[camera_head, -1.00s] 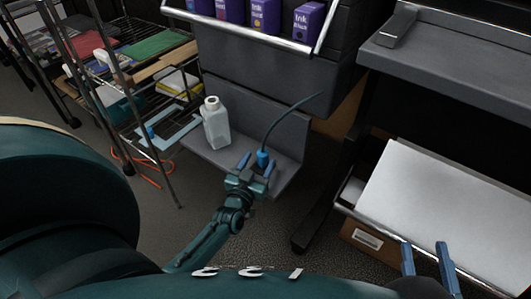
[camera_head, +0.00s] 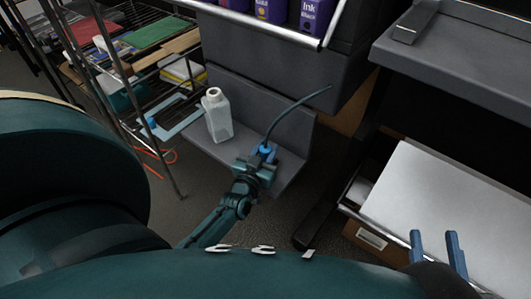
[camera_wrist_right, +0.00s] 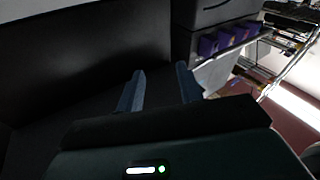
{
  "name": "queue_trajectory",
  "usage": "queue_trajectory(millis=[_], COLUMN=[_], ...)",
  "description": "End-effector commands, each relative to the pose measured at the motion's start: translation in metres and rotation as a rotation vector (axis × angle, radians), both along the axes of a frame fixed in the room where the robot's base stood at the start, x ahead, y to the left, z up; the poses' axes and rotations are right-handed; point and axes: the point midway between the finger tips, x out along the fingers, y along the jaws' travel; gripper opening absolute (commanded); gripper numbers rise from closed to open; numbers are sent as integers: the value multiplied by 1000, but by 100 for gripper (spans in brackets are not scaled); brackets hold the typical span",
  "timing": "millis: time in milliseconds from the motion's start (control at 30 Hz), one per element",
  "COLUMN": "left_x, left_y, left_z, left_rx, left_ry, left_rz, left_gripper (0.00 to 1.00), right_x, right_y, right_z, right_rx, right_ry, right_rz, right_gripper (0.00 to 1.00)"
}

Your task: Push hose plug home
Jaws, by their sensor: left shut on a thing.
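The blue hose plug (camera_head: 265,150) is at the low end of a thin grey-blue hose (camera_head: 287,113) in the head view. The hose curves up and right across the grey panel. My left gripper (camera_head: 265,154) is shut on the plug, just above the grey ledge (camera_head: 292,170). The plug's far end and any socket are hidden or too small to make out. My right gripper (camera_head: 434,236) is open and empty at the lower right, in front of the white sheet. Its two blue fingers also show apart in the right wrist view (camera_wrist_right: 160,78).
A white bottle (camera_head: 217,118) stands on the ledge left of the plug. Purple ink boxes (camera_head: 315,14) sit on a shelf above. A wire rack (camera_head: 165,70) is at the left. A drawer with white sheets (camera_head: 440,205) is at the right.

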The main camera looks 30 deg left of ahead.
Motion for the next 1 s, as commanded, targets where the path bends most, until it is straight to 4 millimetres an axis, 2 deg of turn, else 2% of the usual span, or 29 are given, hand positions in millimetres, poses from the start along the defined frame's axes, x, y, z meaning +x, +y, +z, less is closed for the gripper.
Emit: queue_trajectory(millis=[33,133,333,467,667,733,1000], left_x=[0,0,0,0,0,0,0], left_y=[0,0,0,0,0,0,0], left_z=[0,0,1,8,39,50,87], left_rx=[0,0,0,0,-1,-1,0], left_ry=[0,0,-1,-1,-1,-1,-1], left_rz=[0,0,0,0,0,1,0], left_gripper=[17,9,9,9,9,9,9], right_x=[0,0,0,0,-1,1,-6], right_y=[0,0,0,0,-5,-14,-25], right_z=[-1,-2,-3,3,15,4,3], right_rx=[-1,-2,-3,-10,-66,-74,-92], right_ry=[2,5,7,7,38,165,446], right_rz=[0,0,0,-1,-23,-68,-98], right_gripper=[36,36,36,36,36,36,36])
